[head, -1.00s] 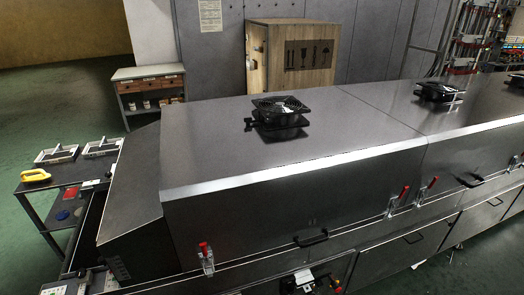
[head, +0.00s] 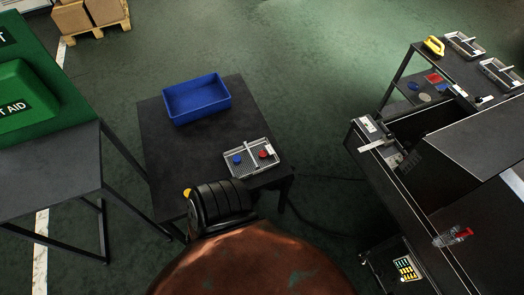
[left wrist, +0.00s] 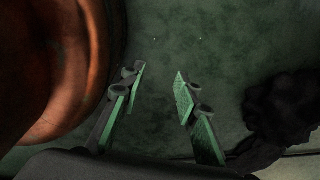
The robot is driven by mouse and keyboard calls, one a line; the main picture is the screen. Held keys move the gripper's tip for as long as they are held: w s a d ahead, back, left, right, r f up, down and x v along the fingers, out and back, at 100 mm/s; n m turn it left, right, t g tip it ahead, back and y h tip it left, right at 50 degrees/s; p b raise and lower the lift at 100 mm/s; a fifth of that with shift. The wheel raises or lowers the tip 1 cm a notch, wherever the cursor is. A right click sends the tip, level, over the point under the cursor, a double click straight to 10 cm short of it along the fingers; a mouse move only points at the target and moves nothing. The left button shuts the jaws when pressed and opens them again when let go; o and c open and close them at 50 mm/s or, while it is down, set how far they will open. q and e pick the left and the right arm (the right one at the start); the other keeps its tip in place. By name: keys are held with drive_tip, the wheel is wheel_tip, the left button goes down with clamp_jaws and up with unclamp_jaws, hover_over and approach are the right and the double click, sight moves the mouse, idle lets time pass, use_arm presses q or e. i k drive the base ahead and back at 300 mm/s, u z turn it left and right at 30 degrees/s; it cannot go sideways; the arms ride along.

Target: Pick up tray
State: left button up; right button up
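A light grey mesh tray (head: 243,170) lies at the near right corner of a dark table (head: 165,150) in the head view. A blue round piece and a red round piece lie in it, on either side of a divider. In the left wrist view my left gripper (left wrist: 158,90) is open, its green-padded fingers apart with nothing between them above the green floor. In the head view a black jointed part at the table's near edge is mine, but I cannot make out gripper fingers there. My right gripper is not in view.
A blue bin (head: 197,100) stands at the table's back. A green first aid case (head: 22,95) is at left on another table. Open floor lies between.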

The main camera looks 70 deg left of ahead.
sight(251, 165)
drive_tip(key=u, duration=2.35)
